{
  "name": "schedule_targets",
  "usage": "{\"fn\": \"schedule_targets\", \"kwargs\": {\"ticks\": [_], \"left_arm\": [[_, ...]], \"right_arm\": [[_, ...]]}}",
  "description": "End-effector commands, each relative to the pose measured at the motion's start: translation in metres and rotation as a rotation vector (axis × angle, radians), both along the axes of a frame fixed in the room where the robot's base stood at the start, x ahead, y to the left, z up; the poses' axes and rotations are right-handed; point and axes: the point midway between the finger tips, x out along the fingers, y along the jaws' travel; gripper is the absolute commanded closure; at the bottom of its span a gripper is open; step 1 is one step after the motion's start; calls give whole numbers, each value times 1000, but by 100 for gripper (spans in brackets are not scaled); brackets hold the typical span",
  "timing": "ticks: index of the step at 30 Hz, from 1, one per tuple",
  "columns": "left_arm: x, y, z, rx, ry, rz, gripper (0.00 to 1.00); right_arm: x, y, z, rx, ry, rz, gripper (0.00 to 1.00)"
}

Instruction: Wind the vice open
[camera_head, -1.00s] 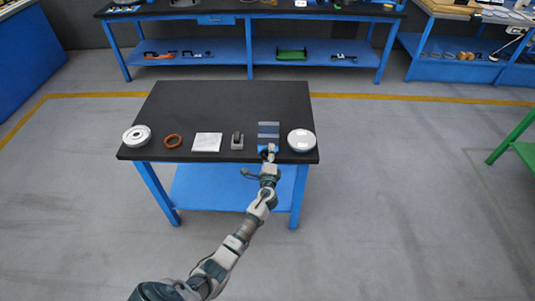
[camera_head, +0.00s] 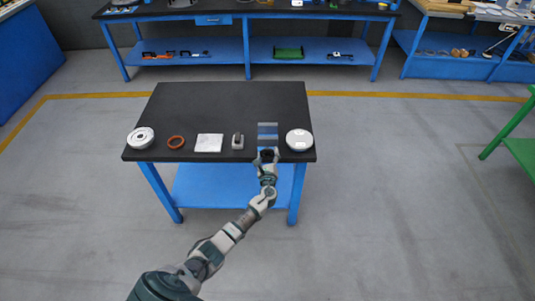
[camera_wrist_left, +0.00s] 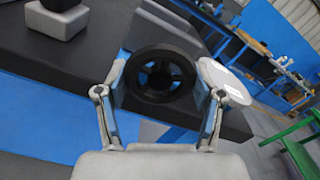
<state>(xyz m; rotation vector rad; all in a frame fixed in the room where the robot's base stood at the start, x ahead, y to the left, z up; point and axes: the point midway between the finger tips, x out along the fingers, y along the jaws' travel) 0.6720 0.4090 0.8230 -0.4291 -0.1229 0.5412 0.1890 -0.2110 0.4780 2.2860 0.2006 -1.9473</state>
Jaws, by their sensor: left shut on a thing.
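The blue-grey vice (camera_head: 267,129) sits at the front edge of the black table, toward its right end. Its jaws show as two bars across; the gap between them is too small to judge. Its black handwheel (camera_wrist_left: 133,77), a spoked ring, faces the left wrist camera. My left gripper (camera_head: 268,157) is at the front of the vice. In the wrist view, the left gripper's fingers (camera_wrist_left: 160,82) stand on either side of the wheel and are shut on its rim. The gripper hides most of the wheel in the head view. My right gripper is not in view.
The black table (camera_head: 225,105) carries a white round flanged part (camera_head: 140,138), an orange ring (camera_head: 176,142), a pale square plate (camera_head: 209,143), a small grey block (camera_head: 238,141) and a white round shell (camera_head: 299,140) close right of the vice. The table's back half is clear.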

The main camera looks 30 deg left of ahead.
Motion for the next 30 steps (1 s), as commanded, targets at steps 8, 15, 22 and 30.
{"fn": "schedule_targets", "kwargs": {"ticks": [8,15,22,30], "left_arm": [[-3,-2,-10,64,58,-4,67],[-3,-2,-10,77,66,-4,67],[-3,-2,-10,76,65,-4,67],[-2,-1,-6,78,58,-2,7]], "right_arm": [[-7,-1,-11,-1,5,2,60],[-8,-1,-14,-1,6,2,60],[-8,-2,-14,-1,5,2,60],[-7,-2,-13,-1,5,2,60]]}}
